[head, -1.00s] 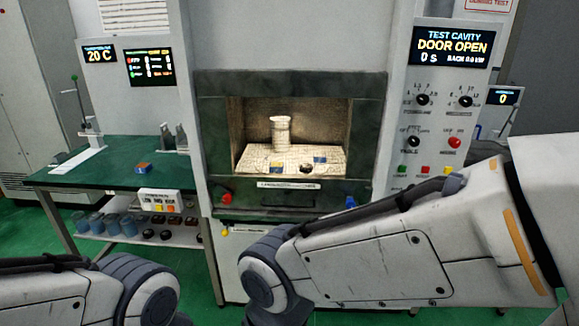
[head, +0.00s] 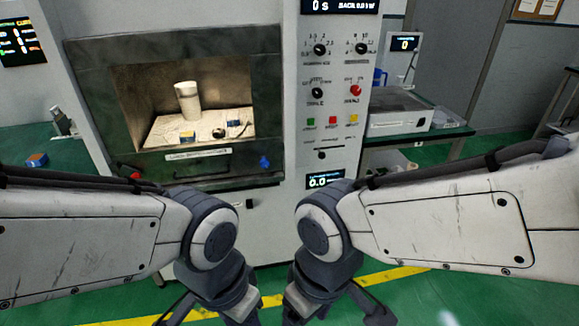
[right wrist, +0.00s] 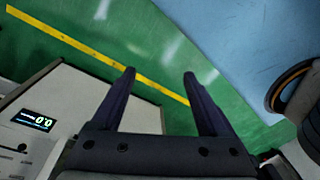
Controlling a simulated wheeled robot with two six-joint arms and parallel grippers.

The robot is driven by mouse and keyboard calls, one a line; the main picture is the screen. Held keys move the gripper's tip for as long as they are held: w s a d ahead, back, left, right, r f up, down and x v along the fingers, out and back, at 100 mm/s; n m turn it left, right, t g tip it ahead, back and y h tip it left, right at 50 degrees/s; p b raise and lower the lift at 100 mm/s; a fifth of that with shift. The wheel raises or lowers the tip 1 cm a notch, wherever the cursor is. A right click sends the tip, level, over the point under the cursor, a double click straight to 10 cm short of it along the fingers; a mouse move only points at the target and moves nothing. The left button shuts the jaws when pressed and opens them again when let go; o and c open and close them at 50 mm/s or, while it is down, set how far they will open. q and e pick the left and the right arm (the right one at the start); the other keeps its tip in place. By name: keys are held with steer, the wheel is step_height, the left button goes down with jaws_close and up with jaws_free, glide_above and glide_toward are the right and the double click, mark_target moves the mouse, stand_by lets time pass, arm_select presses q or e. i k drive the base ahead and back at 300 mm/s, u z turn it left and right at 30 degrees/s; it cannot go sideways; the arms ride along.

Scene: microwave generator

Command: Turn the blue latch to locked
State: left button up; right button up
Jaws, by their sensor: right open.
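The blue latch (head: 264,162) is a small knob at the right end of the dark frame below the open cavity (head: 185,90). A red latch (head: 130,173) sits at the left end of that frame. My left gripper (head: 205,318) hangs at the bottom of the head view, low and in front of the machine, with its fingers spread and tips partly cut off. My right gripper (head: 335,318) hangs beside it, also well below and apart from the blue latch. In the right wrist view my right gripper (right wrist: 160,75) is open and empty above the floor.
The cavity holds a pale cylinder (head: 188,102) and small blocks on a light board. The control panel (head: 335,90) with knobs and coloured buttons is right of the cavity. A side table (head: 415,138) stands farther right. The green floor in front is clear, with a yellow line.

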mark_target(265, 162)
steer(key=k, duration=0.55)
steer(key=z, duration=0.55)
steer(key=i, duration=1.1)
steer(key=u, duration=0.25)
